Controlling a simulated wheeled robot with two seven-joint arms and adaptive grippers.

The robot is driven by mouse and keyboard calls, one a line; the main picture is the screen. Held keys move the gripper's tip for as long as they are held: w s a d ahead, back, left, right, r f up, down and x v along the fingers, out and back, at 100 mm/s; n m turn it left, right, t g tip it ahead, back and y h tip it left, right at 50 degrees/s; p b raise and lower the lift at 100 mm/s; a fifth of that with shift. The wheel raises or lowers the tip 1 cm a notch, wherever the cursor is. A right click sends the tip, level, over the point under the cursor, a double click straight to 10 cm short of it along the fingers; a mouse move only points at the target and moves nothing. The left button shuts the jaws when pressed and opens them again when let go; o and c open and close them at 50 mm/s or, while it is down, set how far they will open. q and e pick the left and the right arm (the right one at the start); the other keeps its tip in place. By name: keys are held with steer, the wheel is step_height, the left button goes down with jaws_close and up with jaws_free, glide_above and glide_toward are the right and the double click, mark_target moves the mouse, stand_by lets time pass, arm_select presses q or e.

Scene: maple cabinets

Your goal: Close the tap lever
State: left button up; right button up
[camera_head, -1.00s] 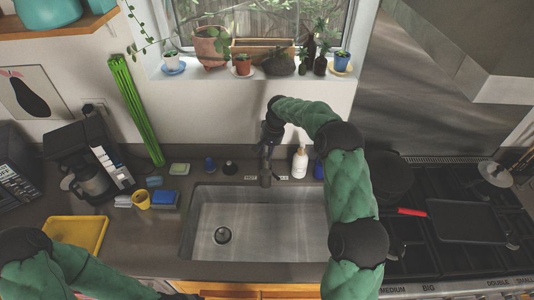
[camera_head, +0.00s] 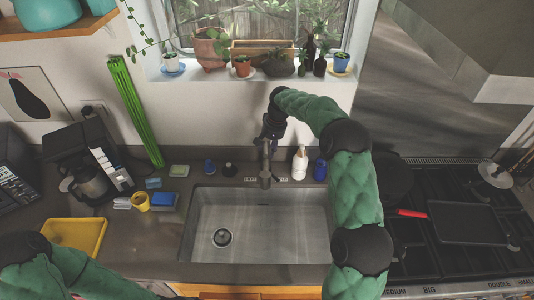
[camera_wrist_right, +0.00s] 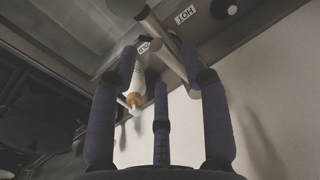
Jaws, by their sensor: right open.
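The dark tap (camera_head: 265,165) stands upright behind the sink, its spout toward the basin. My right gripper (camera_head: 268,130) is at the top of the tap, in front of the wall, and covers its upper part. In the right wrist view my right gripper (camera_wrist_right: 163,68) is open, with its purple fingers spread. A metal bar of the tap (camera_wrist_right: 165,45) runs between the fingertips; I cannot tell whether they touch it or which part is the lever. My left arm is at the lower left; a dark end, likely my left gripper (camera_head: 178,294), is cut off by the bottom edge.
The sink (camera_head: 255,225) is empty. A white soap bottle (camera_head: 300,163) and a blue bottle (camera_head: 320,169) stand right of the tap. The stove (camera_head: 460,245) is at the right.

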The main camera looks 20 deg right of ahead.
step_height(320, 180, up, 8)
steer(key=d, duration=0.1)
steer(key=shift+s+f, duration=0.2)
steer(key=shift+s, duration=0.25)
